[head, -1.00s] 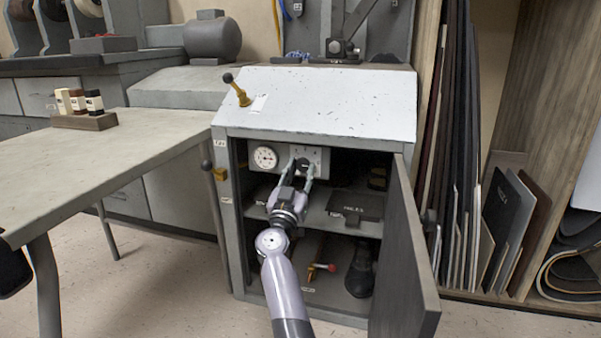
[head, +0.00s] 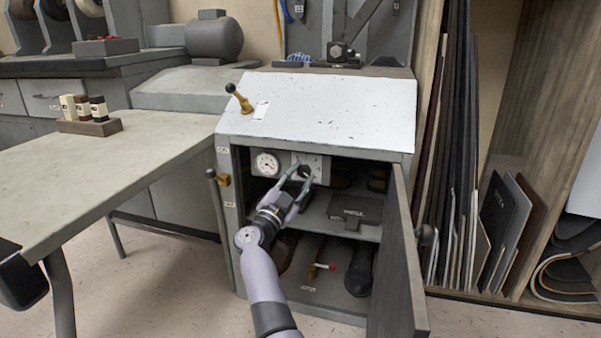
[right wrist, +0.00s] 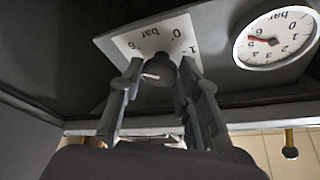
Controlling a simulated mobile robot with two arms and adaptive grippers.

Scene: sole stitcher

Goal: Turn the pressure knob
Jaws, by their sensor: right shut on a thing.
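The pressure knob (head: 304,171) is a small dark knob on a light plate marked in bar, inside the open cabinet at the upper front. It also shows in the right wrist view (right wrist: 158,68), with a white pointer mark. My right gripper (head: 299,177) has its fingers on either side of the knob and is shut on it; the fingers also show in the right wrist view (right wrist: 158,82). A round white pressure gauge (head: 267,164) sits left of the plate; its red needle shows in the right wrist view (right wrist: 277,38). A dark part at the left edge may be my left arm; its gripper is not visible.
The cabinet door (head: 402,262) stands open on the right. A workbench (head: 150,143) is at left.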

